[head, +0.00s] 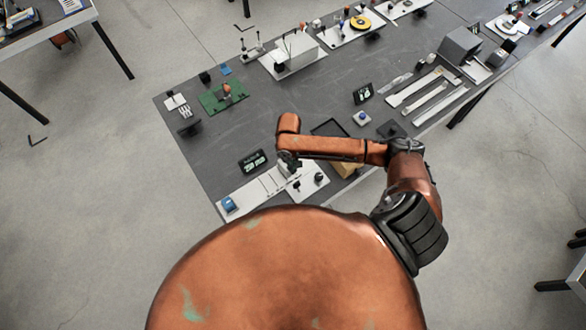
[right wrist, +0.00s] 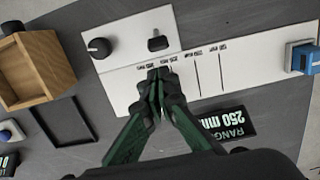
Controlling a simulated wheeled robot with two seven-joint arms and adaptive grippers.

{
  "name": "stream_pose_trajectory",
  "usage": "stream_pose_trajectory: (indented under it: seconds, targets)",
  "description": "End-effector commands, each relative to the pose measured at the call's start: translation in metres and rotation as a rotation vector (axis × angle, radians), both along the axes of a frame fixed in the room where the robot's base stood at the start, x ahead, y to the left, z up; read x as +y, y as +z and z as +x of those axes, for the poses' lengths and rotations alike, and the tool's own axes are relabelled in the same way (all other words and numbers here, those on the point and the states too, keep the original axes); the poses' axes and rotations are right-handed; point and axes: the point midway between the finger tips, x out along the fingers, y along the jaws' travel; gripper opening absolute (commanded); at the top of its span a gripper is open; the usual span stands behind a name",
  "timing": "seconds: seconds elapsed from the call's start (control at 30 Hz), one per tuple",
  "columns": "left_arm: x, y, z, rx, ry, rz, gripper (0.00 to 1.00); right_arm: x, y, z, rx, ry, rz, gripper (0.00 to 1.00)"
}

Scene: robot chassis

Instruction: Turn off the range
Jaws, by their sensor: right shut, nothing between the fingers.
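A white panel (right wrist: 255,48) with printed mm marks lies on the dark table and also shows in the head view (head: 246,198). It carries a round black knob (right wrist: 99,48) and a smaller black switch-like part (right wrist: 158,43). A blue block (right wrist: 303,58) sits at the panel's far end. A black display (right wrist: 228,124) beside it reads "RANGE 250 mm". My right gripper (right wrist: 158,77), with green fingers, is shut and empty over the panel, just short of the switch-like part. Whether it touches the panel I cannot tell. My left gripper is not in view.
A wooden box (right wrist: 38,72) and a shallow black tray (right wrist: 68,121) lie beside the panel. A blue button (head: 361,118) and another display (head: 363,94) stand further along. The table's middle (head: 310,95) is mostly clear.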

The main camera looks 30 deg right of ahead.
Motion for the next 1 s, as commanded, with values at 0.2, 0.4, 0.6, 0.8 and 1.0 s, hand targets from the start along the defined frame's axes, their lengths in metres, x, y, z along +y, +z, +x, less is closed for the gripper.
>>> stream_pose_trajectory:
  seconds: [0.2,0.4,0.6,0.8,1.0]
  targets:
    - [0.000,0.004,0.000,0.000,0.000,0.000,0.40,0.000,-0.040,-0.004,0.003,-0.001,0.000,0.00]
    - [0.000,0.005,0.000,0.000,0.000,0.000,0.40,0.000,-0.067,-0.006,0.001,-0.001,0.000,0.00]
    - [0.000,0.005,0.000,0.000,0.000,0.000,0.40,0.000,-0.076,-0.006,0.000,0.000,0.000,0.00]
    - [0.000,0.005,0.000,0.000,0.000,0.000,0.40,0.000,-0.076,-0.006,-0.001,0.001,0.000,0.00]
    - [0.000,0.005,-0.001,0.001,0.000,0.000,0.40,0.003,-0.076,-0.003,-0.009,0.007,0.001,0.00]
